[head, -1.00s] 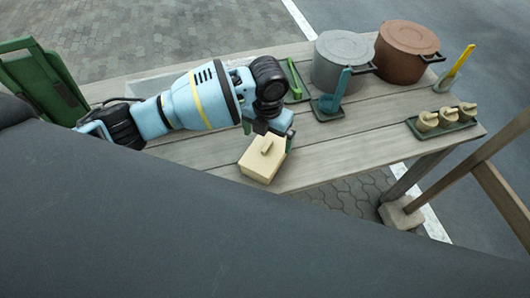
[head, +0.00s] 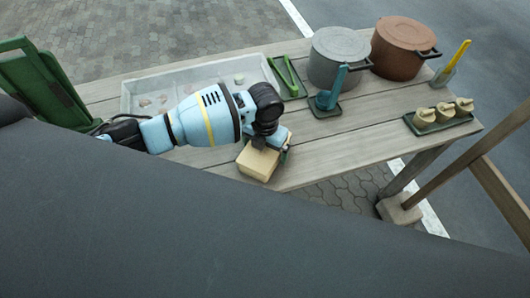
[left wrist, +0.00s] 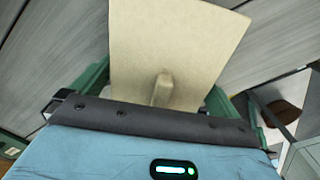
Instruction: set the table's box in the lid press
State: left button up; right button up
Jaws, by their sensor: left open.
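The pale cream box (head: 257,164) sits on the wooden table (head: 340,154) at its near edge, with its lid handle hidden by my left gripper in the head view. In the left wrist view the box (left wrist: 180,45) lies ahead, and its handle shows close to the palm. My left gripper (head: 270,145) is right over the box. Its green fingers stand open, one on each side of the box (left wrist: 158,88); contact cannot be told. I cannot pick out the lid press for sure. My right gripper is not in view.
A grey tray (head: 130,95) with small pieces lies behind my left arm. Green tongs (head: 288,72), a teal ladle on a stand (head: 327,100), a grey pot (head: 338,58) and a brown pot (head: 402,50) stand behind. A tray of small jars (head: 422,131) is at right. A green panel (head: 45,85) stands at far left.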

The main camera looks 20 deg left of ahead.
pick_arm(q)
jog(key=c, duration=0.9)
jog(key=shift+r, duration=0.1)
jog(key=shift+r, duration=0.45)
notch_tip(320, 180, up, 2)
jog(key=shift+w+r, duration=0.1)
jog(key=shift+r, duration=0.15)
jog(key=s, duration=0.5)
jog(key=s+r, duration=0.1)
jog(key=s, duration=1)
jog(key=shift+s+a+r+p, duration=0.1)
jog(key=shift+a+r+p, duration=0.1)
jog(key=shift+p, duration=0.2)
